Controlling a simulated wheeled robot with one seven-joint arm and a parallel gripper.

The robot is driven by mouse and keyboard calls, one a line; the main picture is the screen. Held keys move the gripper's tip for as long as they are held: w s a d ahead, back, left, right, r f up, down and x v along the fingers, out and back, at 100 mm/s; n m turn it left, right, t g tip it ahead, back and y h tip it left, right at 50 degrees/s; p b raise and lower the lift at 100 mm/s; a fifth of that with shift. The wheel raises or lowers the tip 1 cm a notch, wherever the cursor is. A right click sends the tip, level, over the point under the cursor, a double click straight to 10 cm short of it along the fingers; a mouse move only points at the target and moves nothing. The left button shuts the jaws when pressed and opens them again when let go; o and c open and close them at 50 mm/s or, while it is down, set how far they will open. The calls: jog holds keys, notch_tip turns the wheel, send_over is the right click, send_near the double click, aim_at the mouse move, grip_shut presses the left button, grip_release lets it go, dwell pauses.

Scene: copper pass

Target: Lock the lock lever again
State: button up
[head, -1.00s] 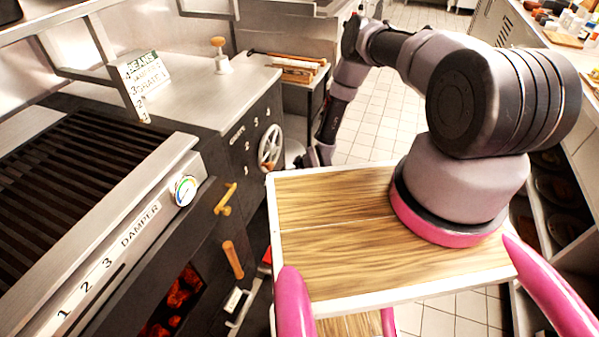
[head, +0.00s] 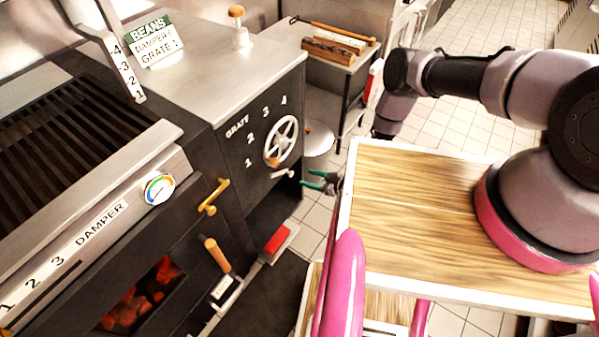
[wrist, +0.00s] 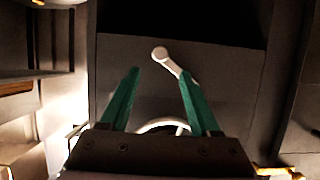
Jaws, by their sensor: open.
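A small pale lever with a round end (wrist: 160,53), which looks like the lock lever, shows in the wrist view. It slants between the green fingertips, its lower end close to the right finger; I cannot tell whether they touch. In the head view a small pale lever (head: 284,173) sits just below the spoked grate wheel (head: 281,142) on the dark stove front. My gripper (head: 316,181) is open and empty, to the right of that lever. Its spread fingers (wrist: 158,74) also show in the wrist view, with part of the wheel rim (wrist: 162,125) below.
My wooden-topped body fills the right. The stove front has a brass handle (head: 213,196), a wooden handle (head: 217,255) and a glowing fire window (head: 140,295). A red pedal (head: 278,239) is near the floor. A side table (head: 331,52) holds logs. Tiled floor lies behind my arm.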

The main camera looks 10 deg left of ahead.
aim_at(292, 174)
jog(key=x, duration=0.8)
jog(key=shift+w, duration=0.1)
grip_shut()
dwell(1.2)
